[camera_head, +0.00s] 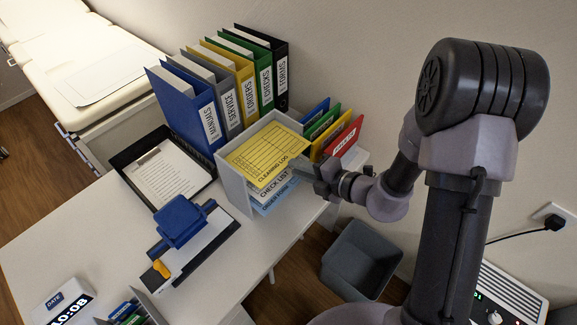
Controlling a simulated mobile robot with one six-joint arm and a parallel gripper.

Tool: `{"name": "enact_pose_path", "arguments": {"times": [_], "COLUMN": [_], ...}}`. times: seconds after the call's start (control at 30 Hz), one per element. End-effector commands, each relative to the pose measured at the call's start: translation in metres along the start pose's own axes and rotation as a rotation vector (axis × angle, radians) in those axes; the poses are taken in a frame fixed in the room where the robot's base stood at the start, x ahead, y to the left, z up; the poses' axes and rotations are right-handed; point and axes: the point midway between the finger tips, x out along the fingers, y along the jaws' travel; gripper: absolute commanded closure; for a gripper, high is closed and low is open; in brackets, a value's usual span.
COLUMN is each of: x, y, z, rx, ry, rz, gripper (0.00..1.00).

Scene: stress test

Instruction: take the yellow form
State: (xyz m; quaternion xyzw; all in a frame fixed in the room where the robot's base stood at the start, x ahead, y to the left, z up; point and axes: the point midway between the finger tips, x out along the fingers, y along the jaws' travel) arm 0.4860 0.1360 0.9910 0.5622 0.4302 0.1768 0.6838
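The yellow form (262,158), printed "CLEANING LOG", lies at the top of a grey sorter (233,183) on the white desk. Below it show a pale sheet marked "CHECK LIST" (273,187) and a blue one. My gripper (301,170) is at the form's right front edge, its fingers pointing left toward it. The fingers are small and dark, and I cannot tell whether they touch the form or how far apart they are.
Upright binders (190,103) stand behind the sorter, and coloured folders (338,140) stand close behind my gripper. A black tray (207,195) with a clipboard and a blue hole punch (182,222) are left of the sorter. A grey bin (345,270) stands below.

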Motion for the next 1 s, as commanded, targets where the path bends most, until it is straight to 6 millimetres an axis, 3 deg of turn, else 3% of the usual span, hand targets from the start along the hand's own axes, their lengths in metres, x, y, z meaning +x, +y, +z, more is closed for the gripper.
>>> {"name": "enact_pose_path", "arguments": {"times": [0.1, 0.3, 0.57, 0.77, 1.0], "x": [0.019, 0.035, 0.036, 0.036, 0.036], "y": [0.000, 0.001, 0.001, 0.001, 0.002], "z": [-0.001, -0.001, 0.000, -0.001, -0.001], "rx": [-0.002, -0.002, -0.002, -0.003, -0.002], "ry": [0.003, 0.001, 0.001, 0.001, 0.001], "rz": [-0.001, 0.000, 0.000, -0.001, -0.001], "gripper": [0.82, 0.82, 0.82, 1.00, 1.00]}}
